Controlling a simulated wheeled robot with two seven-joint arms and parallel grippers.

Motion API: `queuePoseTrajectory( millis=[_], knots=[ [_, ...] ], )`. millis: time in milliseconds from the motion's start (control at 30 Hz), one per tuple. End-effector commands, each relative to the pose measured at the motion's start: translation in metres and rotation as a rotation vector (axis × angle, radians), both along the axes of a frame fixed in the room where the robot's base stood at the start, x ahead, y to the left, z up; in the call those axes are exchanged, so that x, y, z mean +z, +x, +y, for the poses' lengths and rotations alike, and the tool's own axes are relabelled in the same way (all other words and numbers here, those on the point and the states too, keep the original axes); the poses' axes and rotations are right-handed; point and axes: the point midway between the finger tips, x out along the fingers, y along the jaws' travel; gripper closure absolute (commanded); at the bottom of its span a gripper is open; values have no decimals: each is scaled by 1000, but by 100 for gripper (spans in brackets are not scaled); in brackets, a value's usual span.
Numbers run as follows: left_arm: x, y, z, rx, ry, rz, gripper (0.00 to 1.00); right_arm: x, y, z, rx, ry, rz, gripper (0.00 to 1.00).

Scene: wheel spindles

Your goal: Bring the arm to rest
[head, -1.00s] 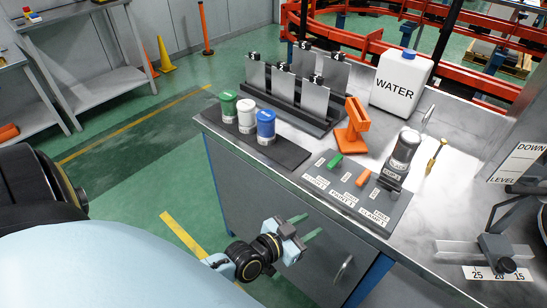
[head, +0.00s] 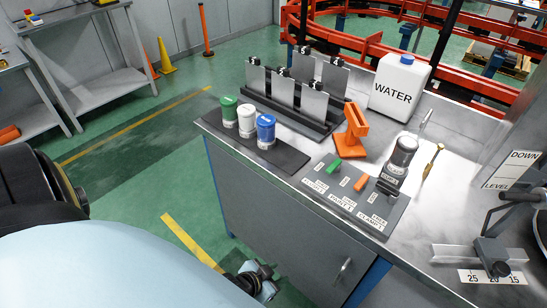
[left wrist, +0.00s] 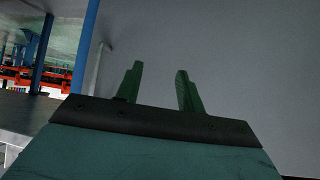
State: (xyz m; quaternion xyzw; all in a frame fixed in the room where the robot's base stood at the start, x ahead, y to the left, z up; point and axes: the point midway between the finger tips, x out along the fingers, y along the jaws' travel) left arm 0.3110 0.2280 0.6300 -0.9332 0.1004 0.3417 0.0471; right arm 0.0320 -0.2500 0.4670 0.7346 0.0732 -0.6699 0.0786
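My left gripper (left wrist: 158,70) shows in the left wrist view with its two green fingers apart and nothing between them. Behind the fingers is a plain grey surface. In the head view, only a dark and pale-blue part of my left arm's end shows at the bottom edge, low beside the workbench front; its fingers cannot be made out there. My right gripper is not in view.
The grey workbench (head: 291,221) stands close on the right. On it are green, white and blue containers (head: 246,120), a plate rack (head: 300,92), an orange stand (head: 351,132) and a WATER jug (head: 398,87).

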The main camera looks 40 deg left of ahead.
Motion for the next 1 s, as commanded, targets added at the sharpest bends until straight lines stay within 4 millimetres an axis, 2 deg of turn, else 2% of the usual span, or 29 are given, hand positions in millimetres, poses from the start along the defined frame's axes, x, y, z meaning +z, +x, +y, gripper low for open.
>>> queuePoseTrajectory(
  millis=[200, 767, 867, 967, 1000],
  knots=[
    [-9, -9, 1, 3, 8, 31, 62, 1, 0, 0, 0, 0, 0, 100],
    [-10, -10, 1, 2, 8, 35, 62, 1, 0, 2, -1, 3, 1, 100],
    [-23, -21, 3, 4, 16, 71, 62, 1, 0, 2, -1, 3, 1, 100],
    [-54, -53, 7, 11, 38, 174, 62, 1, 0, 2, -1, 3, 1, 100],
    [-69, -72, 9, 14, 50, 230, 62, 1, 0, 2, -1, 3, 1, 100]
  ],
)
